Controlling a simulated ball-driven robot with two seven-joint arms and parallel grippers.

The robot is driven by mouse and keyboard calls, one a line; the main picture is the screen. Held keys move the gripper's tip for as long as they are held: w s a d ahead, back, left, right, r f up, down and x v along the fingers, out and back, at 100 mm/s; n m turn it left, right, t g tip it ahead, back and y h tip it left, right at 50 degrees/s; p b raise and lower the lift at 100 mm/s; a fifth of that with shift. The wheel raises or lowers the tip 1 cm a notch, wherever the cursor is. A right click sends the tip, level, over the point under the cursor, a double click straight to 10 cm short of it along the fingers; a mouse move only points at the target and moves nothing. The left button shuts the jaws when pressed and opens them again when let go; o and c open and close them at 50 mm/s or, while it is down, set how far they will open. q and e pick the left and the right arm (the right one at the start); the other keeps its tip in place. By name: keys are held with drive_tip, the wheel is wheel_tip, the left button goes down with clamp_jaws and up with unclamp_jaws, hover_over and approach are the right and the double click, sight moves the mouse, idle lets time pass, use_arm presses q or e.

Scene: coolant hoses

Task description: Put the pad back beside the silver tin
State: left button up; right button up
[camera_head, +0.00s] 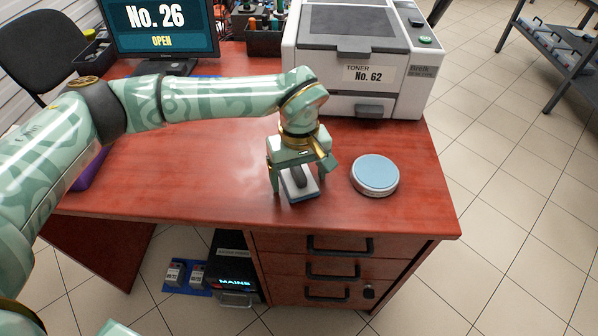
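The silver tin (374,188) is round with a pale blue top and stands on the red desk near its front right. My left gripper (299,178) points down over the pad, one finger on each side. The fingers look spread wide, apart from the dark grip. The gripper partly hides the pad. My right gripper is not in view.
A toner printer (362,60) stands behind the tin. A monitor (160,28) and dark organisers (263,40) are at the back. The desk's front edge is close below the pad, above drawers (335,270). The desk right of the tin is clear.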

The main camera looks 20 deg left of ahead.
sight(299, 171)
use_arm(q)
wheel_tip(299, 171, up, 12)
drive_tip(key=p, duration=0.4)
drive_tip(key=shift+r, duration=0.15)
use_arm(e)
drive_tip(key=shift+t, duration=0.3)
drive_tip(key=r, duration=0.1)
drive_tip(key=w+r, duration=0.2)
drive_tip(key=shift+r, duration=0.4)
